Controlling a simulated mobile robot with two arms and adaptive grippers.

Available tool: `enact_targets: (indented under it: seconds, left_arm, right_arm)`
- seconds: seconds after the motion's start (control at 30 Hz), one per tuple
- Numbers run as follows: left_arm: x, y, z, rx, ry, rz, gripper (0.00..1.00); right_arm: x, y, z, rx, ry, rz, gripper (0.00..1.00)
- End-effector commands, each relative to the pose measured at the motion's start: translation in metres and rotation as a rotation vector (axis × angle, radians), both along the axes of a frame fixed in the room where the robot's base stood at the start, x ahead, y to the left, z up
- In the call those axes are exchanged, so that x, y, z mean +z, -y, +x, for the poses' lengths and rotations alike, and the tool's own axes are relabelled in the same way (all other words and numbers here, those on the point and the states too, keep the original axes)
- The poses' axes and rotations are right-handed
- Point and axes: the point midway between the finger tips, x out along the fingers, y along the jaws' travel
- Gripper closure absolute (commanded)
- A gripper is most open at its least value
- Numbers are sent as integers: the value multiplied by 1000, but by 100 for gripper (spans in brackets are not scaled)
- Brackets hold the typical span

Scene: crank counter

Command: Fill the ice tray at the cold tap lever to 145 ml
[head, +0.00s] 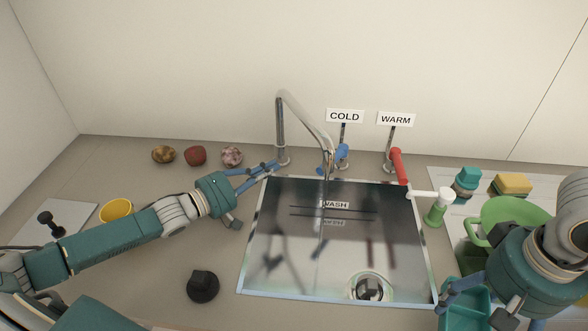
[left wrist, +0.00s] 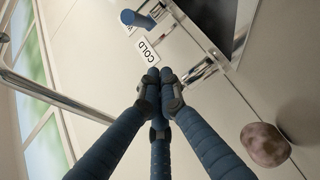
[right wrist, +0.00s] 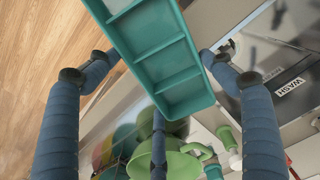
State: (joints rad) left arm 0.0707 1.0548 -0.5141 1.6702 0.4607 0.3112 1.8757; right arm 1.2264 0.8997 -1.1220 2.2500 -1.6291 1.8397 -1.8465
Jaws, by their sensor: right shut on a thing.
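The teal ice tray (head: 470,307) is at the lower right of the head view, partly hidden by my right arm. The right wrist view shows its open compartments (right wrist: 165,60). My right gripper (right wrist: 158,55) is shut on the tray, with fingers at either side. The cold tap lever (head: 342,153) has a blue handle below the COLD sign; its blue end also shows in the left wrist view (left wrist: 137,18). My left gripper (head: 270,166) is shut and empty beside the base of the chrome spout (head: 290,105), left of the lever and apart from it. I cannot tell whether water runs.
The sink (head: 275,265) lies in front of the spout. The red warm lever (head: 398,166) is right of the cold one. A green pot (head: 510,213), a sponge (head: 513,184) and bottles stand at right.

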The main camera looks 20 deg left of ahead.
Motion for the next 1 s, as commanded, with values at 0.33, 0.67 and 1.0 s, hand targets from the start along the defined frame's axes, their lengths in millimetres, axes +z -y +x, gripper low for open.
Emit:
enact_targets:
  seconds: [0.33, 0.67, 1.0]
  left_arm:
    - [3, 30, 54, 0, 5, -3, 100]
    - [-4, 66, 78, -4, -2, -5, 100]
    - [-11, 85, 72, -2, 0, 0, 100]
  right_arm:
    - [14, 0, 0, 0, 1, 1, 47]
    - [31, 0, 0, 0, 1, 1, 47]
    - [38, 0, 0, 0, 1, 1, 47]
